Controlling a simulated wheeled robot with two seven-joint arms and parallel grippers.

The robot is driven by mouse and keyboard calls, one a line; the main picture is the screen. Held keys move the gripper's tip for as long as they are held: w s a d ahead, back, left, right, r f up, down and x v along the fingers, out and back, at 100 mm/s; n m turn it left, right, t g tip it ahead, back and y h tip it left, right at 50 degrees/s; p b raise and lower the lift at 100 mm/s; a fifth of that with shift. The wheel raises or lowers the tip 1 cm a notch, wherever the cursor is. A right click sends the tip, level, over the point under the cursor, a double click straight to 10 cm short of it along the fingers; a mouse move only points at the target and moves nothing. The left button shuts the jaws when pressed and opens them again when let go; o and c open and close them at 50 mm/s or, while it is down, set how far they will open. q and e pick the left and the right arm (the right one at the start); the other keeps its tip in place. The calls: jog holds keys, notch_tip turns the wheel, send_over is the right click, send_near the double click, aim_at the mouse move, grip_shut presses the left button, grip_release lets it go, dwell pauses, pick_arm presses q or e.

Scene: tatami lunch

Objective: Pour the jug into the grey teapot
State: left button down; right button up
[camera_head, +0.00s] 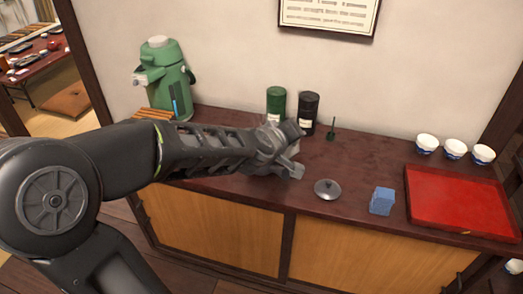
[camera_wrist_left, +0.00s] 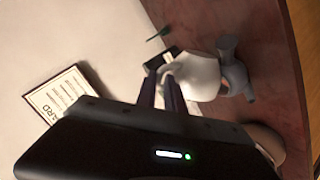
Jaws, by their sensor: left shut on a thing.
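My left gripper (camera_wrist_left: 168,92) is shut on the handle of a white jug (camera_wrist_left: 203,78) in the left wrist view. The grey teapot (camera_wrist_left: 236,72) is close beside the jug, on the counter side, and partly hidden by it. I cannot tell whether liquid is flowing. In the head view my left gripper (camera_head: 290,153) is over the counter, and my arm hides the jug and teapot. A grey lid (camera_head: 327,188) lies on the counter to the right of the gripper. My right gripper is not in view.
On the counter (camera_head: 355,165) stand a green dispenser (camera_head: 167,75), a green canister (camera_head: 276,104), a black canister (camera_head: 308,112) and a small green whisk-like tool (camera_head: 332,127). A blue block (camera_head: 382,201), a red tray (camera_head: 455,205) and white cups (camera_head: 455,149) are at right.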

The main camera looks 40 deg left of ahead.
pick_arm(q)
jog(key=shift+w+a+r+h, duration=0.1)
jog(key=shift+a+r+h, duration=0.35)
jog(key=shift+a, duration=0.2)
